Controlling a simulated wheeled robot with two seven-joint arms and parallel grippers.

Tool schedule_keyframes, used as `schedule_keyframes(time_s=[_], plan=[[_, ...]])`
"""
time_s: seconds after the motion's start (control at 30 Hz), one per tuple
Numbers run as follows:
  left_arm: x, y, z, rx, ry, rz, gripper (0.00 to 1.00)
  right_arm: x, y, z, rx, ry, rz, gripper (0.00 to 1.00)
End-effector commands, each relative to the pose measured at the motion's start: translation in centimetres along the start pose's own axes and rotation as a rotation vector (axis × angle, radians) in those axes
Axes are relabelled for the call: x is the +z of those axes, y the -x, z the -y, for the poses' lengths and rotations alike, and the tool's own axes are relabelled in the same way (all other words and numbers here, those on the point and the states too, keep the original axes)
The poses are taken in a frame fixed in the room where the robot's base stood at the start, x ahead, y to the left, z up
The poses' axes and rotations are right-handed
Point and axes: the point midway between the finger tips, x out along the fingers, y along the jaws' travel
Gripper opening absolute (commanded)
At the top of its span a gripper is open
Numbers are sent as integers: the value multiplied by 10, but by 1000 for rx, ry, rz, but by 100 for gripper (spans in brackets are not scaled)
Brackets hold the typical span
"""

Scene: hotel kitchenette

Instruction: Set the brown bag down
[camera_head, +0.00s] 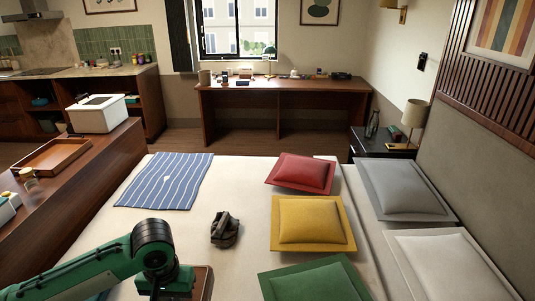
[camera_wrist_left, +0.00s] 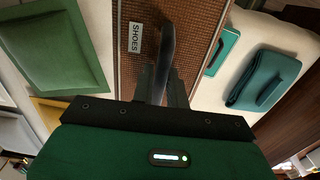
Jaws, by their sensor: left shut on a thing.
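The brown bag (camera_wrist_left: 196,35) is a woven box-like thing with a white label reading SHOES. It fills the upper middle of the left wrist view. My left gripper (camera_wrist_left: 164,88) is shut on its dark strap (camera_wrist_left: 166,45). In the head view, a brown part of the bag (camera_head: 204,282) shows beside my left gripper (camera_head: 177,282) at the bottom, over the near part of the bed (camera_head: 160,215). My arm and gripper cover much of it there, and its underside is hidden. I cannot tell whether it touches the bed. My right gripper is not in view.
A dark grey pouch (camera_head: 225,230) lies on the bed just beyond the gripper. Red (camera_head: 303,172), yellow (camera_head: 310,222) and green (camera_head: 315,282) cushions lie to the right. A blue striped cloth (camera_head: 167,180) lies far left.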

Motion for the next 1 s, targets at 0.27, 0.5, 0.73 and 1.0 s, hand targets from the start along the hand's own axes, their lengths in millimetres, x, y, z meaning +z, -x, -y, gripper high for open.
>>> schedule_keyframes(time_s=[0.27, 0.5, 0.73, 1.0], plan=[[4, 9, 6, -2, 6, -2, 0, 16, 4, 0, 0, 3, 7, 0], [5, 8, 5, 0, 5, 0, 0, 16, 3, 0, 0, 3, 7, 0], [-7, 3, 4, -1, 18, -1, 0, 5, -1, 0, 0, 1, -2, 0], [-75, -16, -4, 2, 91, -2, 0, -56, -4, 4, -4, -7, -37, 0]])
